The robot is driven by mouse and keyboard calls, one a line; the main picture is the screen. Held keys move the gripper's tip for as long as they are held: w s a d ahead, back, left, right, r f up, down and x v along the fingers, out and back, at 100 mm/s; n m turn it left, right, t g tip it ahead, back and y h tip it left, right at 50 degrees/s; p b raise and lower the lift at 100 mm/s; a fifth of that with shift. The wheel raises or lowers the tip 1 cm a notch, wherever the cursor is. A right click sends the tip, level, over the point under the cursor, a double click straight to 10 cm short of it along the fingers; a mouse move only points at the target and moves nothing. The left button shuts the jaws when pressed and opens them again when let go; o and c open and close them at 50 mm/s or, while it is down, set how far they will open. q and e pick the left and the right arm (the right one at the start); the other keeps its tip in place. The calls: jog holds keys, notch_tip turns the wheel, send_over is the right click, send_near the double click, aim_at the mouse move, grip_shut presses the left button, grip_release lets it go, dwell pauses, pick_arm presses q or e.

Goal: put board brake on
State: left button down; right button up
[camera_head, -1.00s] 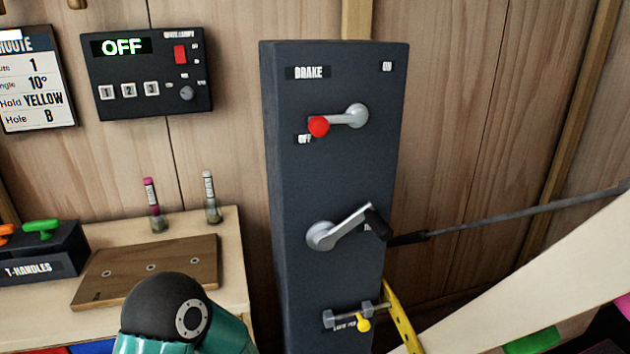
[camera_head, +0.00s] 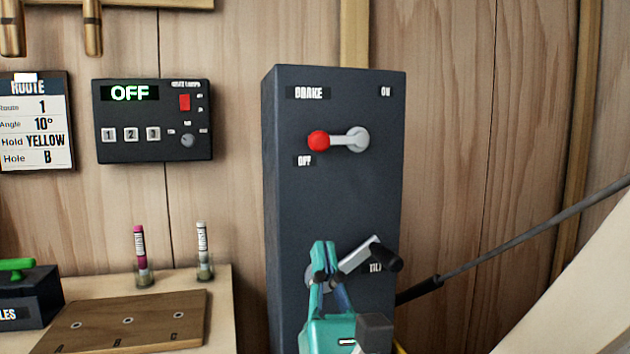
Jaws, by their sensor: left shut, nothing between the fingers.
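The brake lever (camera_head: 340,140) is on the upper front of the dark brake column (camera_head: 335,205). Its red knob (camera_head: 318,140) points left, on the side of the OFF label (camera_head: 304,161); the ON label (camera_head: 386,91) is at the upper right. My left gripper (camera_head: 322,250) is shut and empty, in front of the column below the brake lever and apart from it. It partly hides the pivot of the tilt crank (camera_head: 360,254); I cannot tell whether it touches the crank. My right gripper is not in view.
A control box (camera_head: 152,120) showing OFF and a route card (camera_head: 37,122) hang on the wooden wall. A bench at lower left holds a wooden board (camera_head: 125,320), two brushes and a T-handles box (camera_head: 30,297). A grey rod (camera_head: 530,228) slants up to the right.

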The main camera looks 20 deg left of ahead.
pick_arm(q)
jog(key=shift+w+r, duration=0.1)
jog(key=shift+s+d+r+p+x, duration=0.25)
jog(key=shift+p+x, duration=0.65)
jog(key=shift+x, duration=1.2)
jog(key=shift+s+d+r+p+x, duration=0.15)
jog(key=shift+r+p+x, duration=0.5)
jog(key=shift+x, duration=1.45)
jog(key=shift+s+d+r+p+x, duration=0.2)
jog(key=shift+p+x, duration=0.95)
jog(key=shift+x, duration=0.95)
jog(key=shift+f, duration=0.15)
